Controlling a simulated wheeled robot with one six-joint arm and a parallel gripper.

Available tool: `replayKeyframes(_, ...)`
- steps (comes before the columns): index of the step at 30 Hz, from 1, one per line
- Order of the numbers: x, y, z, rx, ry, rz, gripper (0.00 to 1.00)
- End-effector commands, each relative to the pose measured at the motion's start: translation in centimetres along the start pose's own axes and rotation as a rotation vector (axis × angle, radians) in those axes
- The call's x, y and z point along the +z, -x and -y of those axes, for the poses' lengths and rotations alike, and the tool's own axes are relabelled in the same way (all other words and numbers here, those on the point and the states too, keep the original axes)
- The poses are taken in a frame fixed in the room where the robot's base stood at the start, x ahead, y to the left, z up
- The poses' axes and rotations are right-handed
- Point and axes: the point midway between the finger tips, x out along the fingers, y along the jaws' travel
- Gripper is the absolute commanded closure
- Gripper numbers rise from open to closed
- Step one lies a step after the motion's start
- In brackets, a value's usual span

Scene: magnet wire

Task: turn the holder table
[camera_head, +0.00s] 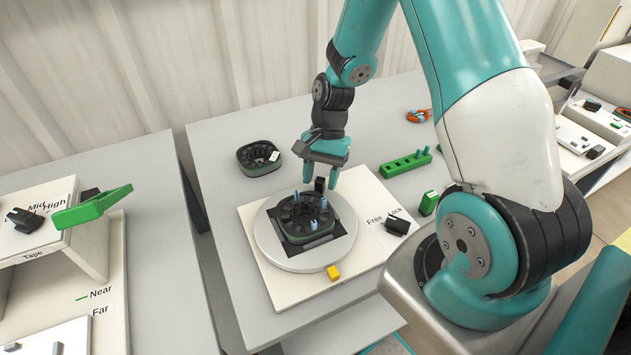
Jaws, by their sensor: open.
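The holder table is a round light-grey turntable (272,248) on a cream base plate (290,294). A dark ring-shaped part (287,232) with slots sits on its dark square centre, with light-blue pegs standing up in it. My gripper (319,184) is above the far right side of the ring part, pointing down, with its jaws open. A small black block shows between or just behind the fingers; I cannot tell whether it touches them. A yellow block (333,272) is at the turntable's near right edge.
A black lever (397,226) sits by the "Free" and "Lock" labels, nearer "Lock". Another dark ring part (259,159) lies at the back left. A green rack (406,164) and a green block (429,203) stand to the right.

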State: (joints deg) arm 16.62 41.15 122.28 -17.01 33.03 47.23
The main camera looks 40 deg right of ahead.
Motion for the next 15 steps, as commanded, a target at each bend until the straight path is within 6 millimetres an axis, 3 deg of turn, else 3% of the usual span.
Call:
replayKeyframes(11,0.07,-0.62,0.08,0.000,0.002,-0.001,0.53)
replayKeyframes(15,0.08,-0.61,0.08,0.000,0.003,0.000,0.85)
